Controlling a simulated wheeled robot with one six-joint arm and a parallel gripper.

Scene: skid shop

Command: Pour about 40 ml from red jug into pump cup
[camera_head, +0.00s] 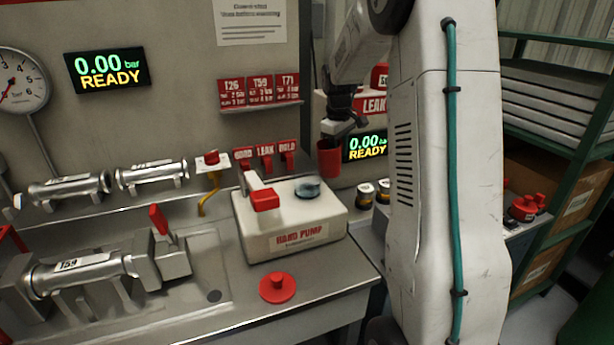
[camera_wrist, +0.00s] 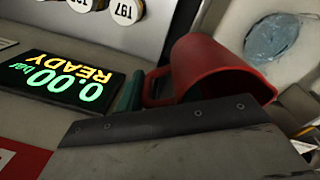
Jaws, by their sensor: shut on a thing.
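The red jug (camera_head: 329,158) hangs in the air in my gripper (camera_head: 343,126), roughly upright in the head view. In the wrist view the red jug (camera_wrist: 203,66) has its handle by my gripper's fingers (camera_wrist: 138,95), which are shut on it. The pump cup (camera_head: 307,191) is a small blue-grey round opening on top of the white hand pump (camera_head: 290,222). The jug is above it and a little to its right. The pump cup (camera_wrist: 272,38) also shows beyond the jug in the wrist view. No liquid is visible in the jug.
A red-and-white pump lever (camera_head: 262,195) stands left of the cup. A red cap (camera_head: 277,287) lies on the bench in front. A lit READY display (camera_head: 367,146) is behind the jug. Clamped pipe pieces (camera_head: 80,272) sit at the left.

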